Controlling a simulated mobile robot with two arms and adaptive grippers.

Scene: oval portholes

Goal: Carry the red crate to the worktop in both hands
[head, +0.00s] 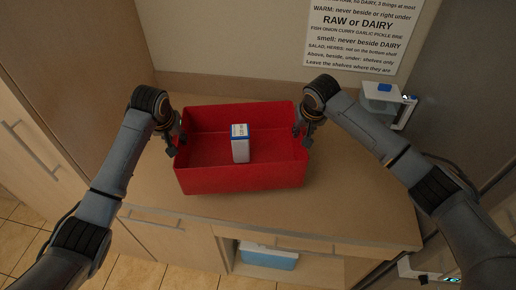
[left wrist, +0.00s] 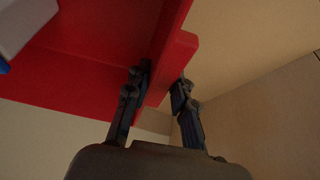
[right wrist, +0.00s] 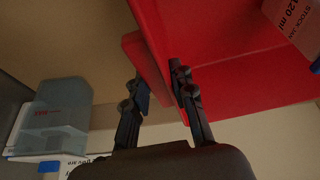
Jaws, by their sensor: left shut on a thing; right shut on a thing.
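The red crate (head: 243,181) is over the wooden worktop (head: 365,213); I cannot tell whether its base touches the top. A white carton with a blue top (head: 240,149) stands inside it; it also shows in the right wrist view (right wrist: 294,24). My left gripper (head: 172,143) is shut on the crate's left wall, with one finger on each side in the left wrist view (left wrist: 158,90). My right gripper (head: 300,130) is shut on the right wall, likewise straddling it in the right wrist view (right wrist: 160,88).
A printed notice (head: 362,30) hangs on the back wall. A pale item with a blue part (head: 385,97) is at the worktop's back right, beside a dark grey panel. A blue and white box (head: 268,256) sits in an opening below. Bare worktop shows right of the crate.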

